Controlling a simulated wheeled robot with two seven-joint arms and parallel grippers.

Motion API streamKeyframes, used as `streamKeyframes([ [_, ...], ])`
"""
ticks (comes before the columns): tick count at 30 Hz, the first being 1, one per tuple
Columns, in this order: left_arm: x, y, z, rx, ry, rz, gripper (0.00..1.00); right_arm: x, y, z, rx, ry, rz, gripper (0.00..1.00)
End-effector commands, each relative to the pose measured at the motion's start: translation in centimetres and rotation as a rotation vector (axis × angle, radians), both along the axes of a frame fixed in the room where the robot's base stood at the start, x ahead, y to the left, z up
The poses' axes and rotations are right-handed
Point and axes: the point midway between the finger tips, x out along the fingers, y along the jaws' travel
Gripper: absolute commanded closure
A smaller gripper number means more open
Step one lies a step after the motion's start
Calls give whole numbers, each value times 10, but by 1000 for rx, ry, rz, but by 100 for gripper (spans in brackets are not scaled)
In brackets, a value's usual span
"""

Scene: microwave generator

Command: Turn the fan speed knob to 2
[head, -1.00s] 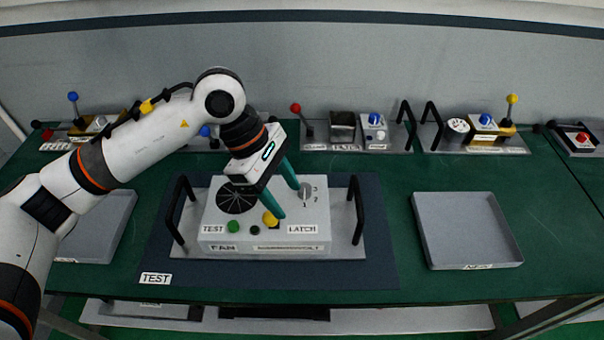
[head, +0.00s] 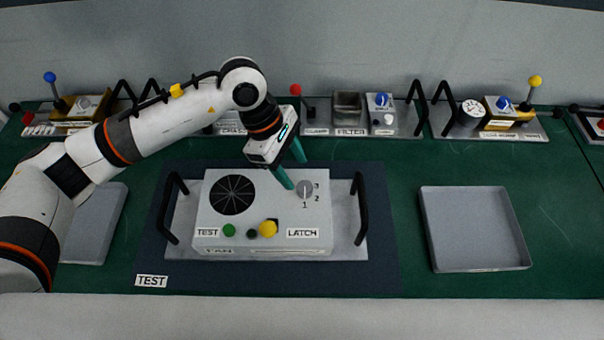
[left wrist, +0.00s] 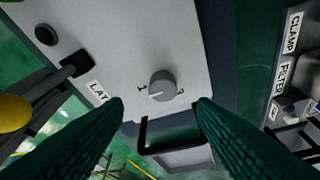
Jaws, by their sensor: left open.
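The fan unit (head: 270,205) is a pale grey box with a black round grille, lying on a tray with two black handles. The knob's white mark appears to point at 1. In the left wrist view the knob (left wrist: 162,84) shows between and beyond the green fingertips. My left gripper (head: 296,172) is open and empty, just beside the knob at its upper left. My right gripper is not in view.
A green button (head: 229,230) and a yellow knob (head: 268,229) are on the box's front part. Empty grey trays stand at the right (head: 475,228) and left (head: 92,225). Several other modules line the back of the green bench. The mat around the unit is clear.

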Motion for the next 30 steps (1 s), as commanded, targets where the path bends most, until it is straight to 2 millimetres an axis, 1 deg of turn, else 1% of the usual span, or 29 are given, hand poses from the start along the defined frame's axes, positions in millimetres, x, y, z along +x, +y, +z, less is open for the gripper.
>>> streamKeyframes([
  [1, -3, -4, -6, 1, 6, 0, 48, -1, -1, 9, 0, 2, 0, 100],
  [5, -6, -12, -28, 1, 5, 0, 48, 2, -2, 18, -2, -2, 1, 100],
  [9, -7, -18, -44, 0, 2, 0, 48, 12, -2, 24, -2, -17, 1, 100],
  [12, -8, -20, -51, -1, 1, 0, 48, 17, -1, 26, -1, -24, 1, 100],
  [15, -8, -21, -54, 0, 0, 0, 48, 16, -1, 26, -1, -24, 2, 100],
  [21, -8, -21, -55, 0, 0, 0, 48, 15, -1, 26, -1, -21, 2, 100],
  [22, -8, -21, -55, 0, 0, 0, 49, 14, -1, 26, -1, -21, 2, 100],
  [23, -8, -21, -55, 0, 0, 0, 54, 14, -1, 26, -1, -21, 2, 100],
  [24, -8, -21, -55, 0, 0, 0, 61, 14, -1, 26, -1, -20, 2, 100],
  [30, -8, -21, -54, 0, -1, -1, 93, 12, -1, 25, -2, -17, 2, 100],
])
